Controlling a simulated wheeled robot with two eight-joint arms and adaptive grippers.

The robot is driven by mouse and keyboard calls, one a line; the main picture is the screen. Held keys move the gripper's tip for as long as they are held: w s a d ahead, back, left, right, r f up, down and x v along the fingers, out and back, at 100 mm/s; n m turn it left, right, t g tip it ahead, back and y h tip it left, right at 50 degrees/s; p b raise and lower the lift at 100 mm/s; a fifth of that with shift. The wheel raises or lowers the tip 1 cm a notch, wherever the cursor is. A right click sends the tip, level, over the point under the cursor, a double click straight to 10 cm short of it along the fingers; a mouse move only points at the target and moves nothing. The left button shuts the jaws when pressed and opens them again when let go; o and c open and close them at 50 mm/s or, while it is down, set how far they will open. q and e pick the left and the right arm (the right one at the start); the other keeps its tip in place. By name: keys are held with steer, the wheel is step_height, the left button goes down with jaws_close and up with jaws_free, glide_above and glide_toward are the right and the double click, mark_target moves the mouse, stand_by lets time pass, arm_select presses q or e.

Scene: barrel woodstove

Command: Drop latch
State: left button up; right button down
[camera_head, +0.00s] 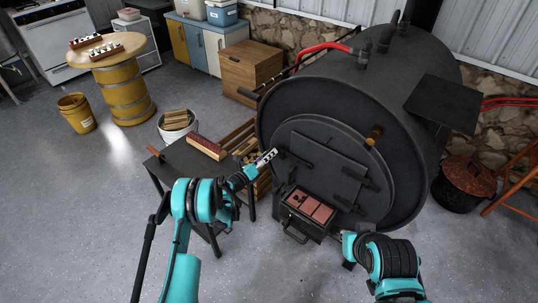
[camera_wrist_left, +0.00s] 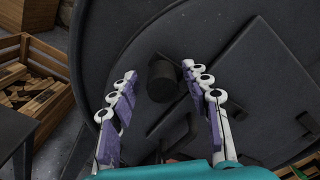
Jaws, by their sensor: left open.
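The black barrel stove (camera_head: 345,110) has a round front with a flat door (camera_head: 318,160). A dark latch bar (camera_head: 293,158) shows at the door's upper left. My left gripper (camera_head: 268,156) is at the latch's left end. In the left wrist view its two fingers are spread apart (camera_wrist_left: 163,105). A dark cylindrical knob (camera_wrist_left: 162,82) shows between and slightly beyond the fingertips, with no finger visibly pressed on it. My right gripper (camera_head: 344,240) is low at the stove's right front, mostly hidden by its own arm, and its fingers are unclear.
A dark side table (camera_head: 190,165) with a red-and-wood brush stands left of the stove. A wooden crate of firewood (camera_wrist_left: 35,90) is beside it. Open floor lies left.

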arm_select(q)
steer(key=v, duration=0.6)
steer(key=shift+s, duration=0.2)
steer(key=shift+a, duration=0.15)
steer(key=s+r+m+g+y, duration=0.25)
steer(key=s+r+m, duration=0.35)
steer(key=r+m, duration=0.4)
steer(key=s+r+m+g+y, duration=0.1)
steer(key=s+r+m+g, duration=0.2)
steer(key=s+r+m, duration=0.55)
steer(key=s+a+m+g+y, duration=0.1)
steer(key=s+a+m+y, duration=0.2)
steer(key=s+m, duration=0.6)
steer(key=s+a+m+g+y, duration=0.1)
steer(key=s+a+m+y, duration=0.3)
steer(key=s+m, duration=0.6)
steer(key=s+a, duration=0.2)
steer(key=s, duration=0.5)
steer(key=shift+r, duration=0.3)
